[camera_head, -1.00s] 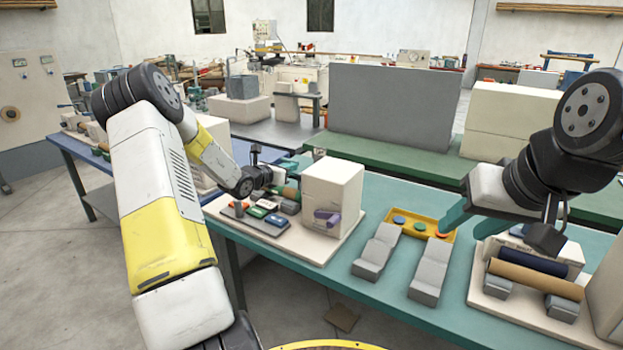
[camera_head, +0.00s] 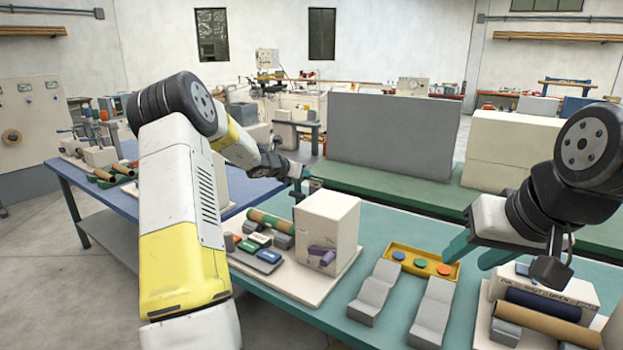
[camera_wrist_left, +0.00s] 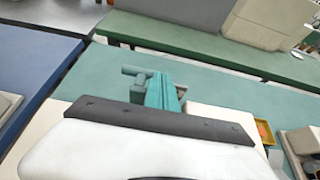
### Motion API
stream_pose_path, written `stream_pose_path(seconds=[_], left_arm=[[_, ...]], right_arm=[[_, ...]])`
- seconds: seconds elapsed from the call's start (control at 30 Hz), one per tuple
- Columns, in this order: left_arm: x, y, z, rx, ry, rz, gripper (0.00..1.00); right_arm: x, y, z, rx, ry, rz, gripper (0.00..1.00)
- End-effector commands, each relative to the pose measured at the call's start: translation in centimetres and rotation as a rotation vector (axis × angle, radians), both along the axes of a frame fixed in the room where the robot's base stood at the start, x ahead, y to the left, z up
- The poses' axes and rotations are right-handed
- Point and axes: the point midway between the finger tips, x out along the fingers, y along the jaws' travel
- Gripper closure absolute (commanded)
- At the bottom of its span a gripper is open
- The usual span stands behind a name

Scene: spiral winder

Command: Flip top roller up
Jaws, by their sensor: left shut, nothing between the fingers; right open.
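A brown and green roller (camera_head: 270,221) lies on the left white-based machine, beside its cream block (camera_head: 327,222) with a purple part (camera_head: 321,254). The right machine holds a dark blue roller (camera_head: 543,303) above a brown roller (camera_head: 540,325). I cannot tell which roller is the top one. My left gripper (camera_head: 303,183) is shut and empty, behind the cream block and clear of the rollers. Its teal fingers also show close together in the left wrist view (camera_wrist_left: 155,85), over the teal table. My right gripper (camera_head: 468,257) is open and empty, above and left of the right machine.
A yellow tray (camera_head: 391,250) with round coloured pieces and two grey stepped blocks (camera_head: 376,291) (camera_head: 432,312) stand between the machines. Coloured buttons (camera_head: 256,252) sit at the left machine's front. A tall grey panel (camera_head: 392,117) stands on the green table behind.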

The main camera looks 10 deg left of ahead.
Motion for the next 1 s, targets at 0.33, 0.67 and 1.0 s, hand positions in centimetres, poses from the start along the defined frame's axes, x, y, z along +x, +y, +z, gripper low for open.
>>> stream_pose_path(seconds=[0.33,0.67,1.0], left_arm=[[1.3,-0.5,0.0,0.000,0.000,0.000,1.00],[1.5,-0.6,-0.1,-0.001,0.002,0.000,1.00],[1.2,-0.9,0.5,0.001,0.002,-0.002,1.00]], right_arm=[[0.0,0.0,0.0,0.000,0.000,0.000,0.56],[0.0,0.0,0.0,0.000,0.000,0.000,0.56],[0.0,0.0,0.0,0.000,0.000,0.000,0.56]])
